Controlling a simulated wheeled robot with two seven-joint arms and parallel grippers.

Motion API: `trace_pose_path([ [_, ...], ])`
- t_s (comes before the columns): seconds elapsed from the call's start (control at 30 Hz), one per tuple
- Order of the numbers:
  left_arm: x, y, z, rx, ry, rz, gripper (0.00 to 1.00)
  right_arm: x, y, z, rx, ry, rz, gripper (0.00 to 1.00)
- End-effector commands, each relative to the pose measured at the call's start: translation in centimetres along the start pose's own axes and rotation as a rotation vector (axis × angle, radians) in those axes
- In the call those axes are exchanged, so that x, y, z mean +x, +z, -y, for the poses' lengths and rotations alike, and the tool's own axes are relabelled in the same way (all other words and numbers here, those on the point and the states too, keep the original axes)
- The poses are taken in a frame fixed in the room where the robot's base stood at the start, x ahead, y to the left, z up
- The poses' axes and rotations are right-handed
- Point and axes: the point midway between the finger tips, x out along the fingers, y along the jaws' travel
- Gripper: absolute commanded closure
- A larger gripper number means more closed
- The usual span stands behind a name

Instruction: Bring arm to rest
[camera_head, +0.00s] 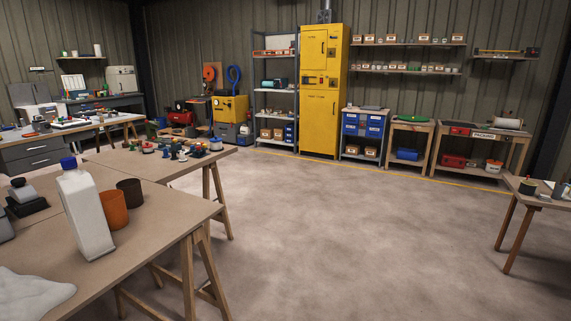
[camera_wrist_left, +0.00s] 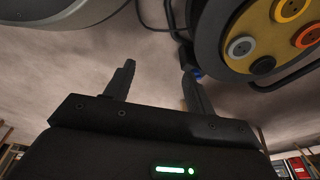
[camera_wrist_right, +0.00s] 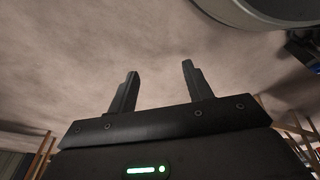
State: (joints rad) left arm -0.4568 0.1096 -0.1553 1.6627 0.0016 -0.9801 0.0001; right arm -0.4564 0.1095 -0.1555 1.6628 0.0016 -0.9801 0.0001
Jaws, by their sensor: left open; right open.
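My left gripper (camera_wrist_left: 158,85) shows in the left wrist view with its two dark fingers apart and nothing between them. My right gripper (camera_wrist_right: 158,82) shows in the right wrist view, also with its fingers apart and empty. Bare concrete floor (camera_wrist_right: 90,50) lies beyond both grippers. Neither arm nor gripper shows in the head view. In the left wrist view, a dark round reel with a yellow face (camera_wrist_left: 275,35) and coloured sockets is at the upper right, beside the left gripper; I cannot tell how far off it is.
A wooden trestle table (camera_head: 150,215) at the left holds a white bottle with a blue cap (camera_head: 86,210) and an orange cup (camera_head: 113,209). Another table (camera_head: 535,198) stands at the right edge. A yellow cabinet (camera_head: 320,95) stands at the back wall. The middle floor (camera_head: 350,240) is clear.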

Motion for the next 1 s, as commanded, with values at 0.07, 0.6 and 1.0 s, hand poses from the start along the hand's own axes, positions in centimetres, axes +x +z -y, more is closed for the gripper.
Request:
trace_pose_path([
  [0.07,0.8,2.4,0.0,0.005,0.000,0.032,0.45,0.8,2.4,0.0,-0.005,0.000,0.033,0.50],
  [0.6,3.5,18.1,0.7,0.032,-0.002,0.121,0.45,3.4,18.2,-0.7,-0.032,0.002,0.122,0.50],
  [1.0,3.6,18.8,0.7,0.033,-0.002,0.123,0.45,3.6,18.8,-0.7,-0.033,0.002,0.123,0.50],
])
